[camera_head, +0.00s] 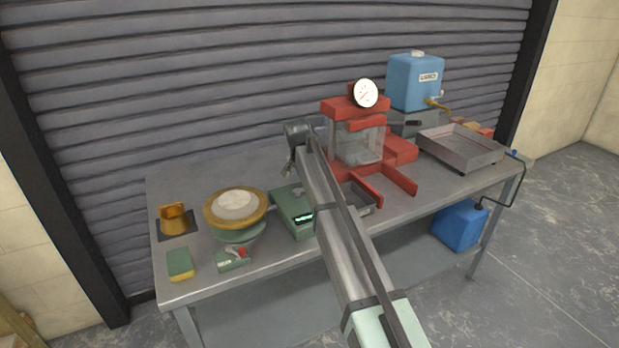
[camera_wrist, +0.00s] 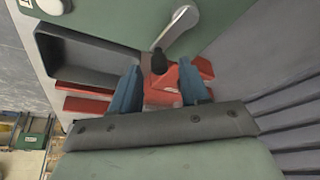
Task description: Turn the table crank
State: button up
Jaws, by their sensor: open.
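The crank shows in the wrist view as a silver arm (camera_wrist: 178,27) with a black knob (camera_wrist: 158,62), on top of a green housing (camera_wrist: 110,18). In the head view the green housing (camera_head: 291,214) with a lit display stands beside the round flow table (camera_head: 237,222), which carries a brass-coloured ring and a pale disc. My gripper (camera_head: 290,168) is above the housing, partly hidden by my arm. In the wrist view its blue fingers (camera_wrist: 158,84) are apart, with the black knob appearing between them near the tips. No contact is visible; the height gap cannot be told.
A grey pan (camera_wrist: 85,57) and the red press (camera_head: 357,150) stand close to the right of the housing. A metal tray (camera_head: 460,147) and blue water tank (camera_head: 415,82) are further right. A sponge (camera_head: 180,264) lies front left. The shutter (camera_head: 200,90) closes off the back.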

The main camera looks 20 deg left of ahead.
jog(key=v, duration=1.2)
jog(key=shift+s+r, duration=0.2)
jog(key=shift+r, duration=0.15)
jog(key=w+d+f+m+h, duration=0.1)
jog(key=w+d+f, duration=0.45)
jog(key=d, duration=0.75)
jog(key=w+d+f+m+h, duration=0.2)
jog(key=d+f, duration=0.6)
jog(key=d, duration=0.6)
jog(key=w+d+f+m+h, duration=0.1)
jog(key=w+d+f, duration=0.45)
jog(key=d, duration=0.75)
jog(key=s+d+f+n+g+y, duration=0.1)
jog(key=s+d+f+n+g, duration=0.15)
jog(key=s+f, duration=1.4)
jog(key=s+d+f+n+g+y, duration=0.1)
jog(key=s+d+f+g, duration=0.2)
jog(key=s+f, duration=1.3)
jog(key=s+f+n+g+y, duration=0.1)
jog(key=s+f, duration=0.6)
jog(key=s, duration=1)
jog(key=s+f+g+y, duration=0.1)
jog(key=s+f+g, duration=0.3)
jog(key=s, duration=1.3)
notch_tip(320, 180, down, 3)
jog(key=shift+d+f+n+g, duration=0.2)
jog(key=shift+d+n+g, duration=0.15)
